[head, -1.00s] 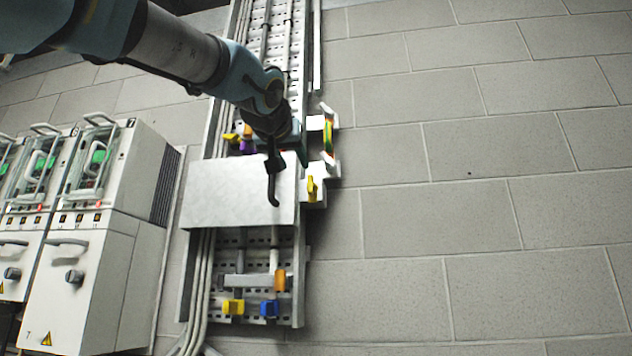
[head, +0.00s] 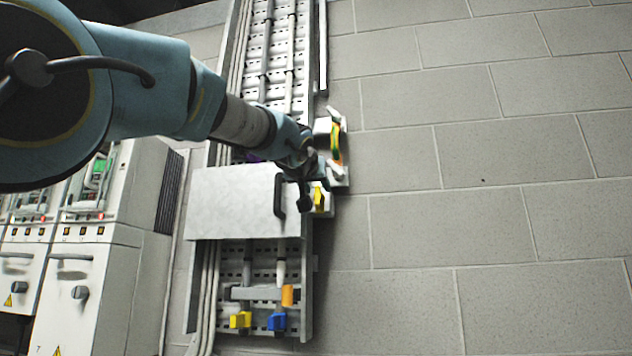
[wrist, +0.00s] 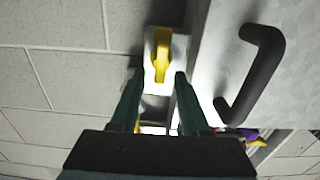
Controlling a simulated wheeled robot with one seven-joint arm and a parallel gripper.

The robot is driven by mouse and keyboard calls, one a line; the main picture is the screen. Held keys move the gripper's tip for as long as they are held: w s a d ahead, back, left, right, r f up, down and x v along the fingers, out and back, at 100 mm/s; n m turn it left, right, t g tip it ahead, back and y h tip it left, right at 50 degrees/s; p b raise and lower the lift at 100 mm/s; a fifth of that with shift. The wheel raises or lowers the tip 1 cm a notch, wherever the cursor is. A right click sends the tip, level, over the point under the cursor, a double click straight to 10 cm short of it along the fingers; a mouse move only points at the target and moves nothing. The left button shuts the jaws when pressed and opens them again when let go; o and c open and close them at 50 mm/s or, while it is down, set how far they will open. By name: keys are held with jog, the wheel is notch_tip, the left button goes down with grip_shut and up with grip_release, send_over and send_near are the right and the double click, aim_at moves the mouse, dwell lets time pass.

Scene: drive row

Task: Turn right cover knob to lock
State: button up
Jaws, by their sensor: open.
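The right cover knob (head: 319,200) is yellow and sits on a small white block right of the grey cover plate (head: 230,208). In the wrist view the knob (wrist: 161,62) stands lengthwise up the picture on its white plate, just beyond my fingertips. My gripper (wrist: 159,76) is open, with one finger to each side of the knob's line and a gap between them. No contact with the knob shows. In the head view my gripper (head: 311,180) is partly hidden by my wrist, close above the knob.
A black handle (head: 279,197) stands out from the cover, close to the right of my fingers in the wrist view (wrist: 262,70). A yellow-green piece (head: 336,142) is above the knob. Yellow (head: 240,320) and blue (head: 278,322) clips are below. Bare wall lies right.

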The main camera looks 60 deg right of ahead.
grip_shut()
dwell(0.3)
dwell(0.3)
